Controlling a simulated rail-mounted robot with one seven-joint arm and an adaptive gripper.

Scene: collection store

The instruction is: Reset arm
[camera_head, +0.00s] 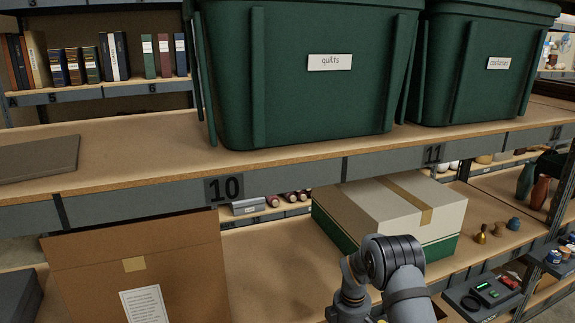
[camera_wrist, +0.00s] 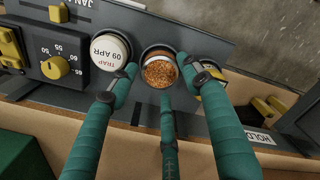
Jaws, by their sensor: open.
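My gripper (camera_wrist: 158,78) shows in the wrist view with its teal fingers spread apart, open and empty. Its fingertips are above a small round cup (camera_wrist: 160,70) of orange-brown grains, set in a dark grey tray (camera_wrist: 205,45). I cannot tell whether a fingertip touches the cup's rim. In the camera_head view my dark grey arm rises at the bottom centre, in front of the shelf; the gripper itself is out of that view.
A white-lidded pot (camera_wrist: 110,48) marked "TRAP 09 APR" and a dark dial box (camera_wrist: 58,65) lie left of the cup. A white and green carton (camera_head: 385,208) stands close behind my arm. Green bins (camera_head: 305,75) fill the upper shelf.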

